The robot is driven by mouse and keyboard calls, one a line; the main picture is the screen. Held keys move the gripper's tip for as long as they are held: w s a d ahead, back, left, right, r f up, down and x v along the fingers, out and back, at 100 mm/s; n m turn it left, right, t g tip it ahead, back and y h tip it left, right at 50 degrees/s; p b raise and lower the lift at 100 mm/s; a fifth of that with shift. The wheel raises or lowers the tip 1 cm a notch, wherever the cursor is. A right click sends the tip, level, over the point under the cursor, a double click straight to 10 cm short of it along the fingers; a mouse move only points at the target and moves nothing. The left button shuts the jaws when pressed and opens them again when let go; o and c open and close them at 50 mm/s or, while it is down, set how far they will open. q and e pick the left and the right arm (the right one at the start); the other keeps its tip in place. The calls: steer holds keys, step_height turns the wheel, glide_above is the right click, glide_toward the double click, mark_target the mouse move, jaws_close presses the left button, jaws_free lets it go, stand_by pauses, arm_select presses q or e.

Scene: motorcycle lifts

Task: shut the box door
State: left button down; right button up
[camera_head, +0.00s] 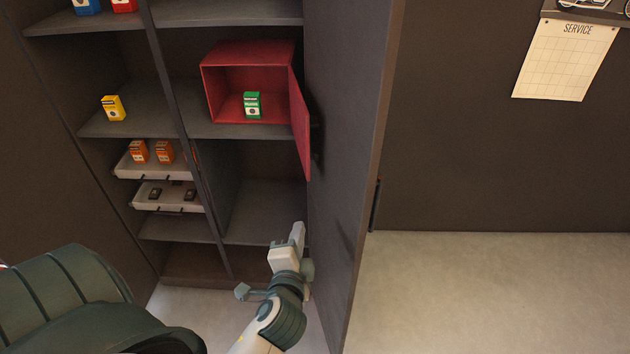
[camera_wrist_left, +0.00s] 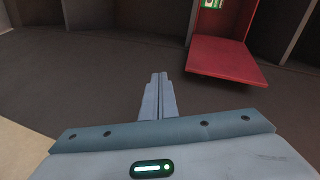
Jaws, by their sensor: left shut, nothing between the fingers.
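The red box (camera_head: 215,90) stands on a cabinet shelf, its front open. Its red door (camera_head: 301,125) is hinged at the right side and swung outward toward me. A green package (camera_head: 252,105) is inside the box. My left gripper (camera_head: 298,230) is below the box and its door, apart from both, near the open cabinet door. In the left wrist view, the gripper's fingers (camera_wrist_left: 158,95) are together and empty, with the red door (camera_wrist_left: 225,60) ahead to the right. My right gripper is not in view.
The tall cabinet door (camera_head: 355,130) stands open just right of the box door. Left shelves hold a yellow package (camera_head: 113,107), orange packages (camera_head: 139,151) and pull-out trays (camera_head: 150,170). The shelf space below the box is empty.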

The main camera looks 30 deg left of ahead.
arm_select(q)
steer(key=w+d+r+m+t, duration=0.1)
steer(key=w+r+m+t, duration=0.1)
steer(key=r, duration=0.3)
steer(key=shift+w+r+m+t+y, duration=0.25)
steer(key=shift+w+m+t+y, duration=0.15)
steer(key=shift+w+m, duration=0.35)
steer(key=p+x, duration=0.3)
steer(key=x, duration=0.6)
steer(key=shift+w+a+p, duration=0.2)
steer(key=shift+w+p, duration=0.15)
steer(key=shift+s+a, duration=0.1)
